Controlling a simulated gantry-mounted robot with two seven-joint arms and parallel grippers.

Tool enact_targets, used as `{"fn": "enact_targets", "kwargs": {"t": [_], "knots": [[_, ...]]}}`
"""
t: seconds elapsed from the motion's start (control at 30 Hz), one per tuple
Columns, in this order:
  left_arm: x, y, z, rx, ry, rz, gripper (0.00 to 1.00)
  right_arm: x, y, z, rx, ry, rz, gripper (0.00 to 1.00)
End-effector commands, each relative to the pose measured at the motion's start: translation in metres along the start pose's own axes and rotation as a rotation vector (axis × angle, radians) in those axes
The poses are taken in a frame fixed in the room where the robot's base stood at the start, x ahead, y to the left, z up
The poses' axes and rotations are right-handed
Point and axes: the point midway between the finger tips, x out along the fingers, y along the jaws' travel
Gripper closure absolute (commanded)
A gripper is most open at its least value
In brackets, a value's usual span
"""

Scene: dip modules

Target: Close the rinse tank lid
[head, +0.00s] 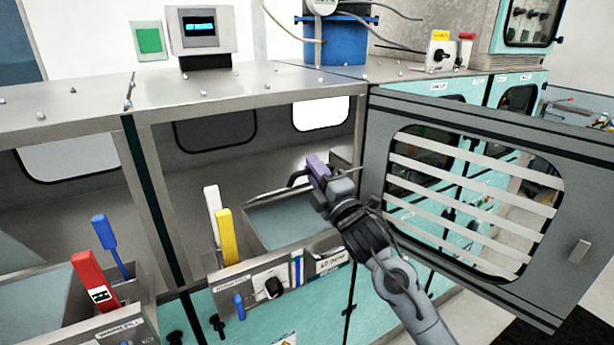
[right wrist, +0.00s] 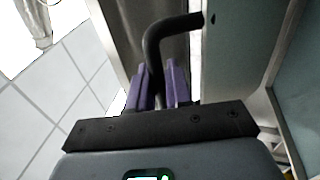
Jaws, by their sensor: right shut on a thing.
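The rinse tank (head: 247,232) sits in the middle bay, with a grey metal rim and a pale teal inner area. A dark bent handle (head: 297,178) shows at its back right, and I take it as the lid's. How far the lid is tilted is hard to tell. My right gripper (head: 318,164), with purple fingers, is at this handle. In the right wrist view the dark handle (right wrist: 152,45) runs between the purple fingers (right wrist: 160,84), which are shut on it. My left gripper is not in view.
A grey slatted door (head: 375,190) stands open to the right, close beside my right arm. Yellow (head: 228,238) and white (head: 212,200) upright handles stand at the tank's left. A red handle (head: 92,280) and a blue one (head: 108,236) stand in the left bay.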

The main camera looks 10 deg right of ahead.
Motion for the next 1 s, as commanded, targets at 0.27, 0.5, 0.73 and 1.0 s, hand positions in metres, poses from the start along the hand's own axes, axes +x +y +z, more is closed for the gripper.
{"fn": "enact_targets", "kwargs": {"t": [0.27,0.5,0.73,1.0], "knots": [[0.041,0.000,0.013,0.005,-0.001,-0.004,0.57,-0.025,-0.020,0.001,0.001,-0.004,0.120,1.00],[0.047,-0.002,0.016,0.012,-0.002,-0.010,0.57,-0.031,-0.021,0.001,0.001,-0.005,0.158,1.00],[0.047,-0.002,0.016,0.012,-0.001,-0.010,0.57,-0.031,-0.020,0.001,0.001,-0.006,0.160,1.00],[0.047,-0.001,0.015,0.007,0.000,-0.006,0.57,-0.030,-0.020,0.001,0.000,-0.005,0.160,0.65]]}}
